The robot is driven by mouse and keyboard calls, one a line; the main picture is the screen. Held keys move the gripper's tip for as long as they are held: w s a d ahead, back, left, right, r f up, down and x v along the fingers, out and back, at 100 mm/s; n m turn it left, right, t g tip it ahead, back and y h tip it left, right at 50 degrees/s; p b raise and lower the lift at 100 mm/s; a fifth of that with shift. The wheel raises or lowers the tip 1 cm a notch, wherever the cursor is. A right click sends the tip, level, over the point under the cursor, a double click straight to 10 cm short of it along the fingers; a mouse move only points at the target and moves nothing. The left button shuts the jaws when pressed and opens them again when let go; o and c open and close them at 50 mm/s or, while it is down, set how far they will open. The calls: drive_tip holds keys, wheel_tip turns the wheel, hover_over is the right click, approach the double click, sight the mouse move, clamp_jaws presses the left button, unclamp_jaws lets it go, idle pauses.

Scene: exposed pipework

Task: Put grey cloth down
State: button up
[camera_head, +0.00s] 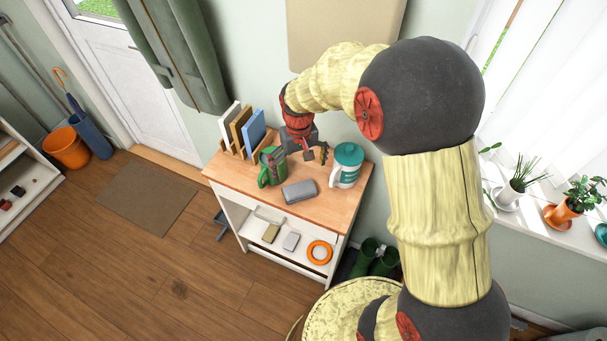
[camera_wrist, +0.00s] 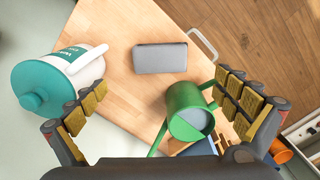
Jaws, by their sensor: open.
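A grey, folded-looking rectangle, which I take as the grey cloth (camera_head: 299,190), lies flat on the wooden tabletop (camera_head: 335,207) near its front edge. It also shows in the wrist view (camera_wrist: 160,58), with nothing touching it. My gripper (camera_head: 309,153) is over the back part of the table, beyond the cloth. In the wrist view my gripper (camera_wrist: 165,106) has its two padded fingers wide apart, with no cloth between them. The green watering can (camera_wrist: 188,112) shows between the fingers, close to the right one.
A white-and-teal lidded jug (camera_head: 347,165) stands right of the cloth. The green can (camera_head: 270,167) stands to its left, before a rack of upright boards (camera_head: 242,132). An orange ring (camera_head: 319,252) and small blocks lie on the shelf below. Bare tabletop surrounds the cloth.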

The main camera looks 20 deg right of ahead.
drive_tip(key=s+r+t, duration=0.2)
drive_tip(key=s+r, duration=0.5)
drive_tip(key=r, duration=0.3)
drive_tip(key=s+r+t, duration=0.2)
drive_tip(key=s+r, duration=0.5)
drive_tip(key=r, duration=0.3)
drive_tip(key=s+r+t, duration=0.1)
drive_tip(key=s+r, duration=0.1)
drive_tip(key=s, duration=0.6)
drive_tip(key=shift+r+t, duration=0.3)
drive_tip(key=shift+r, duration=0.05)
wheel_tip(320, 180, down, 2)
drive_tip(key=shift+b, duration=1.05)
drive_tip(key=shift+c, duration=0.3)
